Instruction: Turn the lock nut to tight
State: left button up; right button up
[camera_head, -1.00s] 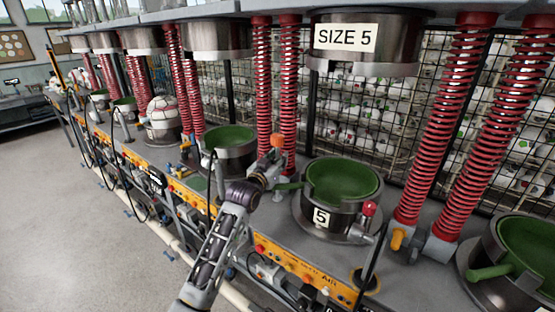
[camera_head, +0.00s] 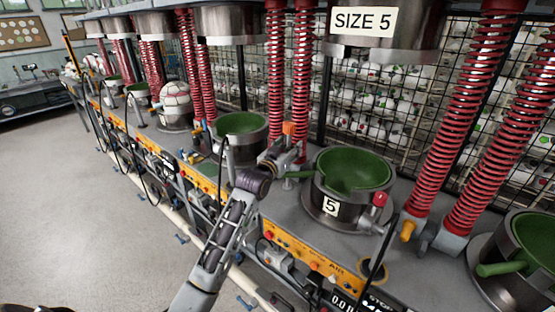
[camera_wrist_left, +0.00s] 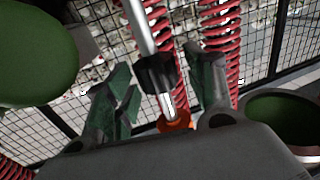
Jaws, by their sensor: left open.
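The size 5 press has a dark metal bowl with a green lining (camera_head: 352,168) and a green handle (camera_head: 296,175) on its left side. My left gripper (camera_head: 284,157) is beside this bowl, at the handle's side, below an orange part (camera_head: 288,128). In the left wrist view, a black ribbed collar (camera_wrist_left: 157,74), which looks like the lock nut, sits on a silver rod (camera_wrist_left: 140,28). The open fingers of the left gripper (camera_wrist_left: 163,82) appear on either side of it. I cannot tell whether they touch it. My right gripper is not in view.
Red springs (camera_head: 460,110) stand right of the bowl, and more stand behind it. An upper press head marked SIZE 5 (camera_head: 385,45) hangs above. Neighbouring bowls (camera_head: 240,124) line the bench. An orange control panel (camera_head: 312,254) runs along its front. Open floor (camera_head: 90,220) lies to the left.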

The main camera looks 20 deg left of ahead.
pick_arm(q)
jog(key=s+a, duration=0.1)
jog(key=s, duration=1)
jog(key=shift+s+a, duration=0.2)
jog(key=shift+a, duration=0.1)
dwell(0.6)
